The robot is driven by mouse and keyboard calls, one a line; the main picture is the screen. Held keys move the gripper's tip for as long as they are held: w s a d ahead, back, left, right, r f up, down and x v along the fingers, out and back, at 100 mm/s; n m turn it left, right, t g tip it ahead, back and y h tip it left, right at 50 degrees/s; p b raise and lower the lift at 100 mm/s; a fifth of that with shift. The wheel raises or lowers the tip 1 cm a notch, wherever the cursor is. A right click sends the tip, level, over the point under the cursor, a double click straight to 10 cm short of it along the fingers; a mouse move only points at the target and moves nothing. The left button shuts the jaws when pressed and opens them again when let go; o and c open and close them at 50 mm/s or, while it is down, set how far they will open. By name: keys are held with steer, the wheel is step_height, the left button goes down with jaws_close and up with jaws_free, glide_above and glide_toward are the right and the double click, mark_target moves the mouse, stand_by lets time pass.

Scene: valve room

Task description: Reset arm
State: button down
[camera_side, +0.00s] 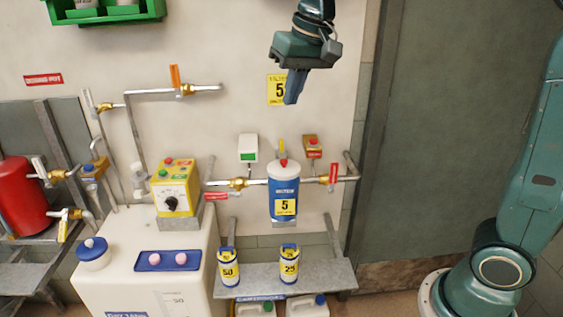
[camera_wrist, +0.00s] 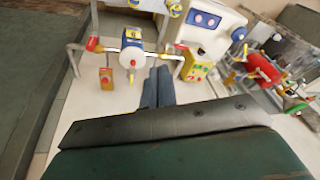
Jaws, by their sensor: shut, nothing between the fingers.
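My gripper (camera_side: 292,88) hangs high at the top centre of the side view, in front of the white wall. Its fingers are together, point downward and hold nothing. It is apart from the valves and the blue canister (camera_side: 283,198), which stands upright below it. In the wrist view the closed fingers (camera_wrist: 158,85) show at the centre, with the canister (camera_wrist: 132,55) to their left.
Pipes with valves, such as an orange-handled one (camera_side: 186,88), run along the wall. A metal shelf (camera_side: 255,278) carries two small cans. A green bin (camera_side: 105,18) hangs upper left. The grey door (camera_side: 430,130) is clear.

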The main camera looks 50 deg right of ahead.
steer(key=s+d+f+n+t, duration=0.1)
steer(key=s+f, duration=0.3)
steer(key=s, duration=0.7)
steer(key=s+d+f+n+t, duration=0.1)
steer(key=s+f, duration=0.3)
steer(key=s, duration=0.7)
steer(key=shift+s+f+n, duration=0.3)
steer(key=shift+n, duration=0.5)
